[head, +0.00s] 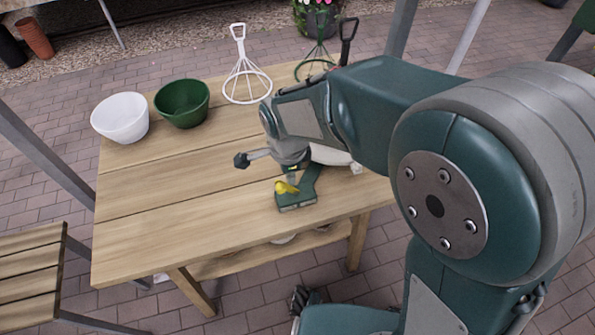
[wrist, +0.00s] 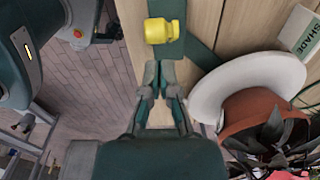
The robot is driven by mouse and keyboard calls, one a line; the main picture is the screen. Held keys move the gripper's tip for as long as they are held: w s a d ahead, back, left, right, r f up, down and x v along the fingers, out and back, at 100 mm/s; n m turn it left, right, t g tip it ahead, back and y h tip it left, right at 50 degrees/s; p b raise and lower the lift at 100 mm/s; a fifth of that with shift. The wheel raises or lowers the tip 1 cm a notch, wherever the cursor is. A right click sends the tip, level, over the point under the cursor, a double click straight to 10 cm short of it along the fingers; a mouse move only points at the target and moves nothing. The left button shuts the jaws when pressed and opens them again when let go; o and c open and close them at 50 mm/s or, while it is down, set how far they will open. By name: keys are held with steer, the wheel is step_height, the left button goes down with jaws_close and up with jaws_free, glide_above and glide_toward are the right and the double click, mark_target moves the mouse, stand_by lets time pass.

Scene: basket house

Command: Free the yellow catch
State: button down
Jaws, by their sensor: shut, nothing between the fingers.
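The yellow catch (head: 286,188) sits on a dark green fitting (head: 297,203) near the front edge of the wooden table. In the wrist view the catch (wrist: 163,30) is a short yellow block with a rounded knob, lying across a green strip (wrist: 168,9). My gripper (wrist: 159,66) is shut and empty, its fingertips together just short of the catch with a small gap visible in the picture. In the head view my arm hides most of the gripper.
A white saucer (wrist: 209,92) with a terracotta pot (wrist: 247,105) and plant is close to the right of my fingers. A white bowl (head: 121,117), a green bowl (head: 182,103) and a white wire frame (head: 245,80) stand at the back. The table's front left (head: 150,240) is bare.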

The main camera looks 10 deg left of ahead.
steer(key=shift+r, duration=0.15)
steer(key=shift+r, duration=0.7)
steer(key=shift+w+d, duration=0.1)
step_height(320, 180, up, 13)
steer(key=shift+s, duration=0.25)
steer(key=shift+a, duration=0.3)
steer(key=shift+d, duration=0.1)
